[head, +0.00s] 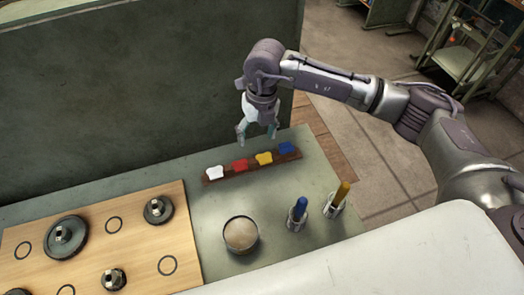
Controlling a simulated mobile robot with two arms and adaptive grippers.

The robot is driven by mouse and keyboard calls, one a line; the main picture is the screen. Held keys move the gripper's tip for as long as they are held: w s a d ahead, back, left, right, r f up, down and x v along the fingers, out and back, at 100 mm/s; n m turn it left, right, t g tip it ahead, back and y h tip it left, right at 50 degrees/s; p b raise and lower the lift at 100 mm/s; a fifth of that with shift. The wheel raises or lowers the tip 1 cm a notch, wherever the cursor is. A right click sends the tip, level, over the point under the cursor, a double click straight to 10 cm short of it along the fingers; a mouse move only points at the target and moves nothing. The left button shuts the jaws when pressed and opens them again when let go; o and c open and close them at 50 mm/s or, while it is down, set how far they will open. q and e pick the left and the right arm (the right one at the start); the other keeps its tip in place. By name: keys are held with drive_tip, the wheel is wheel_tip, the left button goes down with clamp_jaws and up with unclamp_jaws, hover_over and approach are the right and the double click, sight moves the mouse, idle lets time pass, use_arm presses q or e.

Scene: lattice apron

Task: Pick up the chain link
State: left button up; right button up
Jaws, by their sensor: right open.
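My right gripper (257,132) hangs pointing down, open and empty, above the far side of a brown strip (220,176) on the grey-green table. Four small pieces stand in a row on the strip: a white piece (214,173), a red piece (239,166), a yellow piece (264,158) and a blue piece (286,148). The gripper's fingertips are apart from all of them. No piece is clearly recognisable as a chain link at this size. My left gripper is not in view.
A wooden board (140,237) with dark round parts and drawn circles lies at left. A round tan-topped container (241,235), a holder with a blue item (298,213) and one with a yellow item (337,200) stand nearer. A tall green panel (130,90) rises behind.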

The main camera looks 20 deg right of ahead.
drive_tip(key=d+h, duration=0.1)
drive_tip(key=d, duration=0.1)
drive_tip(key=p, duration=0.2)
hover_over(266, 162)
drive_tip(key=f, duration=0.5)
drive_tip(key=w+f, duration=0.1)
drive_tip(key=f, duration=0.2)
drive_tip(key=shift+s+f, duration=0.15)
drive_tip(key=f+p, duration=0.1)
drive_tip(key=f, duration=0.1)
drive_tip(key=s+f+p, duration=0.1)
drive_tip(key=f, duration=0.1)
drive_tip(key=shift+f, duration=0.2)
drive_tip(key=shift+w+f, duration=0.1)
drive_tip(key=shift+f, duration=0.15)
drive_tip(key=c, duration=1.2)
drive_tip(key=shift+c, duration=0.6)
drive_tip(key=shift+r, duration=0.15)
